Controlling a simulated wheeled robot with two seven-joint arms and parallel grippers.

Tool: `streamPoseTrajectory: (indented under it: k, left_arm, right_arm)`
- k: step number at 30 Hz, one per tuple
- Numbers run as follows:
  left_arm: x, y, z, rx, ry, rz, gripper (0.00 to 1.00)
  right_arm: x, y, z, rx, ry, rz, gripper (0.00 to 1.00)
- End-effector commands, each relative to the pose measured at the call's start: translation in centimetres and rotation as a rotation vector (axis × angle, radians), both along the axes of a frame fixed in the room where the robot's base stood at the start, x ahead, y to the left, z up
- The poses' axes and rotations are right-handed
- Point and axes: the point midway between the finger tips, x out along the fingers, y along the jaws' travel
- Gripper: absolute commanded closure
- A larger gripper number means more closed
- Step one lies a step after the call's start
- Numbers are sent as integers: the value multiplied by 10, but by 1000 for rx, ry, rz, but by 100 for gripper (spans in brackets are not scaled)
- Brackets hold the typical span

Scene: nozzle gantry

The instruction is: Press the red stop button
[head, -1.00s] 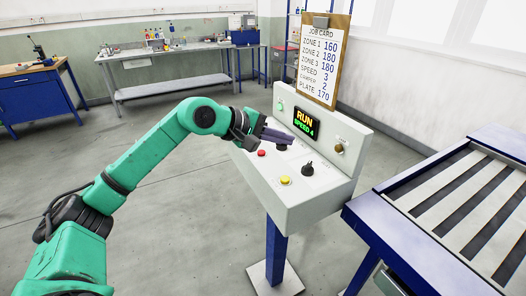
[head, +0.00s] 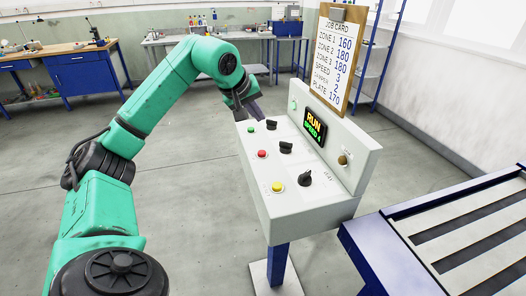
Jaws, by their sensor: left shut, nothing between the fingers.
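The red stop button (head: 262,154) is on the sloped top of the white control panel (head: 300,212), between a green button (head: 251,130) and a yellow button (head: 277,187). My left gripper (head: 256,112) is shut and empty at the panel's far left end, beyond the green button and apart from the red one. The panel's display (head: 315,127) reads RUN, SPEED 4. My right gripper is not in view.
Several black knobs (head: 304,178) stand beside the buttons. A job card (head: 336,60) on a clipboard rises behind the panel. A blue-framed slatted table (head: 450,240) is close on the right. Grey floor is open to the left.

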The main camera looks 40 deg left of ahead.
Motion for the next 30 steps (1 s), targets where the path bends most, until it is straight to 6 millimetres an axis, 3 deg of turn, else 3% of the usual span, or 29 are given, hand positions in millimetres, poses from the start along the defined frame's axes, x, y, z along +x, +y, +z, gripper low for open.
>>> streamPoseTrajectory:
  k: [4,12,18,24,30]
  left_arm:
    - [0,-1,-9,-1,1,-2,100]
    - [1,-1,-45,-1,-2,-3,100]
    - [1,-2,-72,-2,0,-3,100]
    - [1,-1,-89,-2,-1,-1,100]
    - [1,-1,-88,-2,-1,-1,100]
  right_arm:
    - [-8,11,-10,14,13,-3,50]
    - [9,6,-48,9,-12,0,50]
    - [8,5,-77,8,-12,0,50]
    - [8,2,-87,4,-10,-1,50]
    - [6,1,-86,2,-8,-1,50]
